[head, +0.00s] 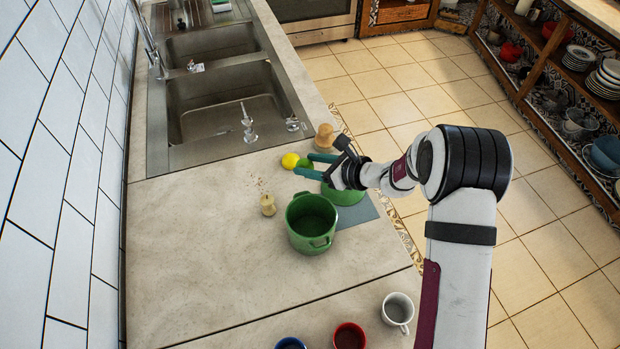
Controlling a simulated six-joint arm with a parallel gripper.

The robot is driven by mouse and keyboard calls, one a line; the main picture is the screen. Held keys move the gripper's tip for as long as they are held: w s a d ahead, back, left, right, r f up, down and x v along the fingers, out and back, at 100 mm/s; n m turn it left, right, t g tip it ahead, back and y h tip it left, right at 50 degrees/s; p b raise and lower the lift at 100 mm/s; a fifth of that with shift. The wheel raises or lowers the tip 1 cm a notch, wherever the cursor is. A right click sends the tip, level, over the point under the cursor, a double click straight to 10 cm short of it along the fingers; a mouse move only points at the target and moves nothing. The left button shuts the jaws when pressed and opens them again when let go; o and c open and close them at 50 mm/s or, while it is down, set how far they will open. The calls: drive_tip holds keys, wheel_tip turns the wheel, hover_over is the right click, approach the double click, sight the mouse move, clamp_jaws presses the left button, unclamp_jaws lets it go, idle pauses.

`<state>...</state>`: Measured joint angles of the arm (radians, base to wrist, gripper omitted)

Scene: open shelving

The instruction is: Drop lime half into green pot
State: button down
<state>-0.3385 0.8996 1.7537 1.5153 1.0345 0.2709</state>
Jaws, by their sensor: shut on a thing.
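The green pot (294,238) stands upright and open on the counter, and no lime shows inside it. My gripper (312,166) is beyond the pot's far rim, its two teal fingers pointing left. It is shut on the green lime half (304,163), which shows at the fingertips. A yellow lemon piece (290,160) sits just left of the lime. How high the lime is above the counter is hard to tell.
A small wooden grinder (267,205) stands left of the pot. A green round thing (348,195) lies right of it, partly under my gripper. A wooden item (325,138) is behind. White (397,311), red (349,337) and blue mugs stand in front.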

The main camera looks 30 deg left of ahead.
drive_tip(key=shift+r, duration=0.7)
drive_tip(key=shift+s+d, duration=0.1)
drive_tip(key=s+d+r, duration=0.5)
drive_tip(key=s+d, duration=0.4)
drive_tip(key=s, duration=0.2)
wheel_tip(320, 180, down, 6)
drive_tip(key=shift+s+r, duration=0.1)
drive_tip(key=shift+r, duration=0.1)
drive_tip(key=shift+c, duration=1)
unclamp_jaws()
